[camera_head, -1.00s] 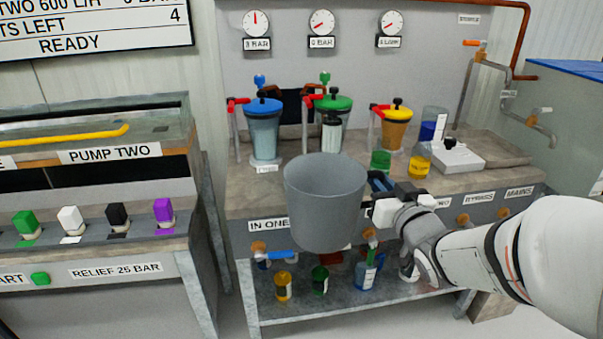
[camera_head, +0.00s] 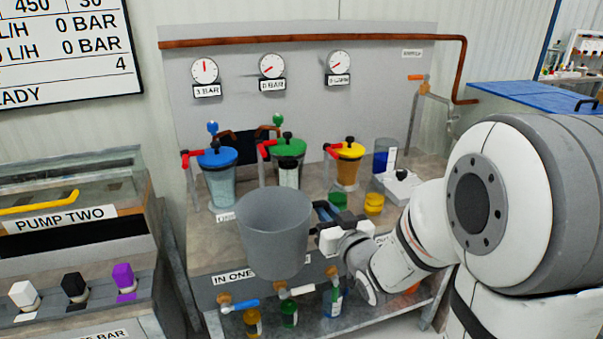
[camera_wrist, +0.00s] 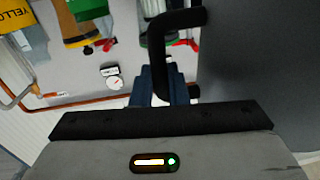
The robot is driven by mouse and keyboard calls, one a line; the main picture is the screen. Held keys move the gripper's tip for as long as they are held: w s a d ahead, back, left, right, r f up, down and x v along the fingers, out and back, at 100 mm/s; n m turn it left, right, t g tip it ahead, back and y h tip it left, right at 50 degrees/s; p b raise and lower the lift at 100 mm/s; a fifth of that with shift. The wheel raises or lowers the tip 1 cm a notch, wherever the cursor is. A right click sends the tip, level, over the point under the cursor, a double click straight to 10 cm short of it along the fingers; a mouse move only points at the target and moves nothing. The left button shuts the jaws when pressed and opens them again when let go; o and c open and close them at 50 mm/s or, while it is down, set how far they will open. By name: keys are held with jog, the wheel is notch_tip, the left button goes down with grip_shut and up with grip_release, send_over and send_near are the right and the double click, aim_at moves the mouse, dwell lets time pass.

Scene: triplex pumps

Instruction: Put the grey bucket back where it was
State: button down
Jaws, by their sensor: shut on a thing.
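The grey bucket (camera_head: 274,236) hangs upright in front of the workbench in the head view, wide mouth up. My gripper (camera_head: 322,222) is at the bucket's right side, shut on its dark handle. In the wrist view the dark handle (camera_wrist: 158,50) runs between the blue-grey fingers of my gripper (camera_wrist: 160,82), and the bucket's grey wall (camera_wrist: 262,70) fills the right side. The bucket hides part of the bench's front edge. The inside of the bucket looks empty from here.
The bench (camera_head: 215,255) carries blue-, green- and yellow-lidded vessels (camera_head: 217,172), a small green cup, a yellow cup (camera_head: 374,203) and a scale (camera_head: 397,185). Valves (camera_head: 240,304) line its front, with bottles on the shelf below. PUMP TWO (camera_head: 60,220) stands left.

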jog(key=f+x, duration=0.1)
jog(key=x, duration=1.1)
jog(key=shift+w+f+p, duration=0.25)
jog(key=shift+p, duration=0.05)
jog(key=shift+a, duration=0.15)
jog(key=shift+f, duration=0.2)
jog(key=c, duration=1.4)
grip_release()
jog(key=shift+r, duration=0.1)
